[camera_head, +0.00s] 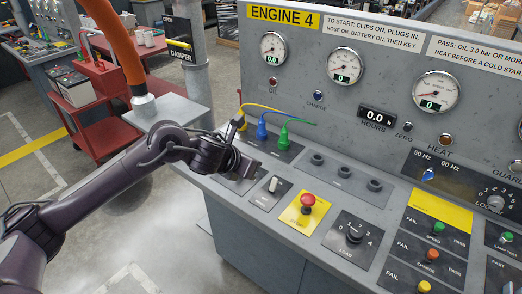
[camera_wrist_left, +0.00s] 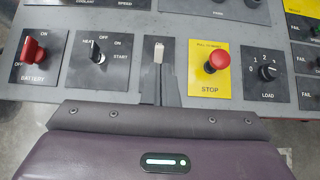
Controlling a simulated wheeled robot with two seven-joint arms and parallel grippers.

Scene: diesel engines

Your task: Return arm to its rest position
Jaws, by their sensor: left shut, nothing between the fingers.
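My left arm comes in from the left in the head view. Its gripper (camera_head: 247,167) is over the left end of the grey Engine 4 console, with nothing held. In the left wrist view the dark fingers (camera_wrist_left: 159,92) are together, in line with a pale toggle lever (camera_wrist_left: 159,52). The lever also shows in the head view (camera_head: 273,184), just right of the gripper. I cannot tell whether the fingertips touch it. My right gripper is not in view.
A red stop button (camera_head: 308,200) and load knob (camera_head: 355,234) stand right of the lever. Yellow, blue and green plugs (camera_head: 262,130) with cables are behind the gripper. A red battery switch (camera_wrist_left: 33,53) and key switch (camera_wrist_left: 96,50) are left of the fingers. Open floor lies left.

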